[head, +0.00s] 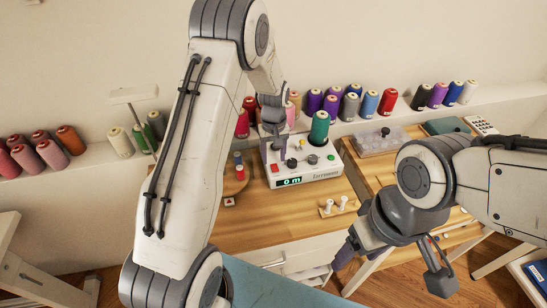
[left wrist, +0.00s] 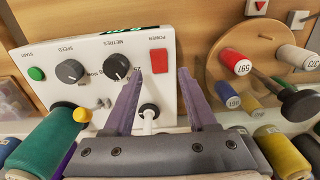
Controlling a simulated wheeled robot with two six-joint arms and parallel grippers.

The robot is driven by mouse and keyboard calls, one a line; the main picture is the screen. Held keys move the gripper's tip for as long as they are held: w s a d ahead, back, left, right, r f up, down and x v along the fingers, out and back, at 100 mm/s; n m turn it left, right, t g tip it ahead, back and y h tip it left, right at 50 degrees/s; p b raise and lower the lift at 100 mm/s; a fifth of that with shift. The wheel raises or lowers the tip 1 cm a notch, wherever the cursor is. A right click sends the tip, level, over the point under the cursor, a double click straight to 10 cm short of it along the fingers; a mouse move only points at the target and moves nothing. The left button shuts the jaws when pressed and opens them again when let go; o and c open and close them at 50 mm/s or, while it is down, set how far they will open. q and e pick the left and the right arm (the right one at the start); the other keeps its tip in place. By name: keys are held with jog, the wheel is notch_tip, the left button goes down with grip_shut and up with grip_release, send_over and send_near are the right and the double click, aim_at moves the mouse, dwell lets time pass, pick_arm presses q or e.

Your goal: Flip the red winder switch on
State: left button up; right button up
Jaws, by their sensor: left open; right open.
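The winder (head: 318,170) is a white box on the wooden table, with a lit green display reading "0 m" in the head view. Its red power switch (head: 275,168) is at the front left of its top; it also shows in the left wrist view (left wrist: 159,61), under the word POWER. My left gripper (head: 277,140) is over the winder's left part, behind the switch. In the left wrist view its open, empty fingers (left wrist: 160,74) point towards the switch, one to each side. Whether they touch the panel is unclear. My right gripper (head: 393,264) is open and empty, in front of the table.
A green thread cone (head: 319,128) stands on the winder, beside dark knobs and a green start button (left wrist: 36,74). Thread spools on a round wooden stand (left wrist: 265,65) are beside it. Cones line the back ledge; a clear box (head: 380,142) is to the right.

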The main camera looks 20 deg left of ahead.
pick_arm(q)
jog(key=shift+f, duration=0.85)
grip_shut()
jog(key=t+b, duration=0.1)
jog(key=b, duration=0.2)
jog(key=t+y+b, duration=0.1)
jog(key=b, duration=0.2)
jog(key=shift+s+d+y+b, duration=0.2)
jog(key=shift+s+y+b, duration=0.1)
jog(key=shift+b, duration=0.05)
jog(key=shift+r, duration=0.15)
grip_release()
jog(key=shift+r, duration=0.1)
